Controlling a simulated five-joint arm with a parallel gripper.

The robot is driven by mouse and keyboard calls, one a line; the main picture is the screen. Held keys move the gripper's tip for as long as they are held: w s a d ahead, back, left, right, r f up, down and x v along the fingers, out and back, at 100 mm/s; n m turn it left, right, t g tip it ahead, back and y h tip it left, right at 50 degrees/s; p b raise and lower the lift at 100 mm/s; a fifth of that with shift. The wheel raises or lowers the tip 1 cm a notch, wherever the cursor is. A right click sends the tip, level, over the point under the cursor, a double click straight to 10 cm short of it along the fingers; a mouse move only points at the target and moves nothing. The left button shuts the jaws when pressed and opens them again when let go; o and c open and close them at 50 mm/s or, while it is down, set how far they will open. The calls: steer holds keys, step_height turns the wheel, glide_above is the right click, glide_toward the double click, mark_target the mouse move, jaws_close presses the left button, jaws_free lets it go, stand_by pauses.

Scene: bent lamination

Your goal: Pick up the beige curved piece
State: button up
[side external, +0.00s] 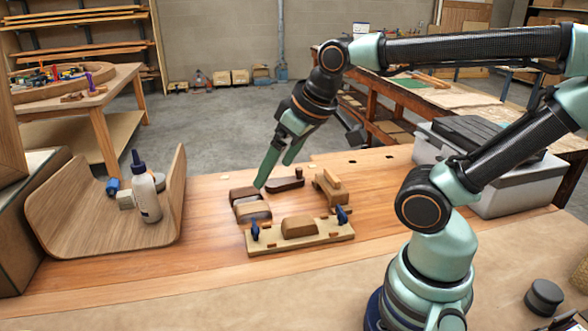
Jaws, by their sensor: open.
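My gripper (275,172) is open and points down and left, above the back of the small wooden pieces. One fingertip appears just above a dark brown block (243,194); I cannot tell whether it touches. In front of that block lies a lighter tan-beige piece with a curved top (252,209), the likeliest match for the beige curved piece. Nothing shows between the fingers. A dark, slim curved piece (285,185) lies to the right of the fingertips.
A wooden jig (300,242) with blue clamps and a brown block stands in front. A tan wooden tool (330,188) is to the right. A bent plywood tray (85,222) with a glue bottle (146,190) is at left. A grey bin (510,182) stands at right.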

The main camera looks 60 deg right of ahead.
steer(key=shift+w, duration=0.1)
steer(key=n+g, duration=0.6)
steer(key=n, duration=0.4)
glide_above(253, 207)
step_height(253, 207, down, 12)
steer(key=f, duration=0.1)
step_height(253, 207, down, 6)
steer(key=shift+r, duration=0.1)
steer(key=shift+f, duration=2.6)
steer(key=c, duration=1.4)
steer(key=shift+c, duration=0.2)
steer(key=shift+r, duration=0.15)
